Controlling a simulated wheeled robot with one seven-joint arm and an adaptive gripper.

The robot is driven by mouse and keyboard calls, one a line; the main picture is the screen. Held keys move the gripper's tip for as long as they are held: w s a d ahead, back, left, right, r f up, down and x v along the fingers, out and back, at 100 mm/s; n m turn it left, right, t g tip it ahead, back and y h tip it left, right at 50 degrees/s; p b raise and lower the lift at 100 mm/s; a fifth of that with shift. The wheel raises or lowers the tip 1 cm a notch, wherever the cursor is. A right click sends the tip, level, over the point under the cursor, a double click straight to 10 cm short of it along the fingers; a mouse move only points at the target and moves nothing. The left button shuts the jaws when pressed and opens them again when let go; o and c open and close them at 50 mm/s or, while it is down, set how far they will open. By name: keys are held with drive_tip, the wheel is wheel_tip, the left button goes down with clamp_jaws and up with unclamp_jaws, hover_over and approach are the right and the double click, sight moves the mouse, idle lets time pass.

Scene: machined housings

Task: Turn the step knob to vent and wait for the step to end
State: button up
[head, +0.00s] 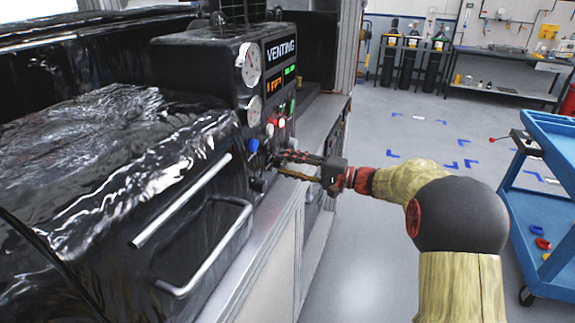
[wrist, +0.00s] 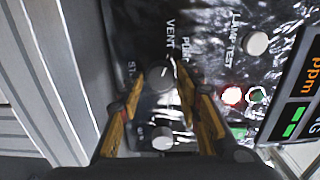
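The step knob (wrist: 161,78) is a round dark knob on the black panel, with VENT and partly hidden labels beside it in the wrist view. My gripper (wrist: 161,73) has its two tan fingers on either side of the knob, spread apart; contact with it is not clear. In the head view my gripper (head: 280,164) reaches the lower panel front from the right, and the knob is hidden there by the fingers. The panel's display (head: 281,50) reads VENTING.
A lit red lamp (wrist: 232,95) and a LAMP TEST button (wrist: 255,43) sit near the knob. Metal handles (head: 205,245) stick out at the front left. A blue cart (head: 535,190) stands right; floor between is clear.

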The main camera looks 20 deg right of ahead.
drive_tip(key=shift+o, duration=1.2)
drive_tip(key=v, duration=1.2)
